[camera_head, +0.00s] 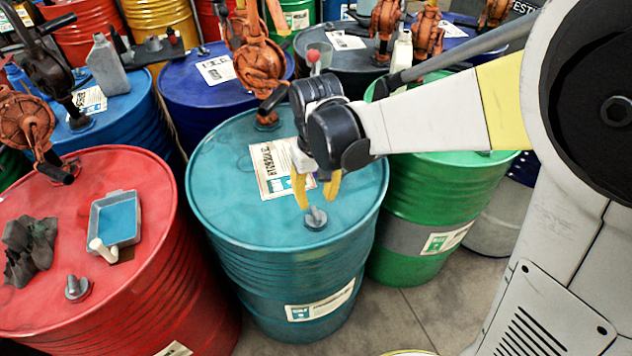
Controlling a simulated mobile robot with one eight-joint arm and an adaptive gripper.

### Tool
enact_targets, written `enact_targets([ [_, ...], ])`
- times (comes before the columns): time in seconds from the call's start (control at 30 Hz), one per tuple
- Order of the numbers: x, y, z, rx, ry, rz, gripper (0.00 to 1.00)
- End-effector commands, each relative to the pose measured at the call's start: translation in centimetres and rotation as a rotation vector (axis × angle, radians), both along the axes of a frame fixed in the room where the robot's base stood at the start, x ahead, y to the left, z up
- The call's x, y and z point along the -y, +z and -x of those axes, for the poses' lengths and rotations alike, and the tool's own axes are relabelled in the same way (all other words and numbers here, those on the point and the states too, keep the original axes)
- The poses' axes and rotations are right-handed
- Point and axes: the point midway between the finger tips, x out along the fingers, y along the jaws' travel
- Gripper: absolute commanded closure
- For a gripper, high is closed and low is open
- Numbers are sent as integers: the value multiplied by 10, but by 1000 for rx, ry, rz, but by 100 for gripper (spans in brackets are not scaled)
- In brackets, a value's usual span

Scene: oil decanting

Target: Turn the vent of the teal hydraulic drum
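The teal drum (225,211) stands upright in the middle of the view, with a white label (268,172) on its lid. Its vent (316,217) is a small grey fitting with an upright tab, near the front edge of the lid. My gripper (317,194) hangs just above the vent, its two yellow fingers pointing down and spread apart, one on each side. Nothing shows between the fingers. I cannot tell how far above the vent the fingertips are. A rust-orange hand pump (260,66) stands at the back of the teal lid, behind my gripper.
A red drum (150,200) at left carries a grey tray (118,222), a dark rag (28,248) and its own vent (76,288). A green drum (420,190) stands close at right, under my arm. Blue drums and more pumps crowd the back. Bare floor shows at front right.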

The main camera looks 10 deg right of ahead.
Motion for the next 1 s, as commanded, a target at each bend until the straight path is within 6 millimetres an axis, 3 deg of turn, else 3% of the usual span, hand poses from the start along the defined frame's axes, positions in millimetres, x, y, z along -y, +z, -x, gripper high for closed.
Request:
enact_targets([
  [0.1, 0, 26, 0, 0, 0, 0, 64],
  [0.3, 0, 53, 0, 0, 0, 0, 64],
  [0.87, 1, 59, 0, 2, -1, -1, 64],
  [1.0, 14, 69, 8, 43, -22, -13, 64],
])
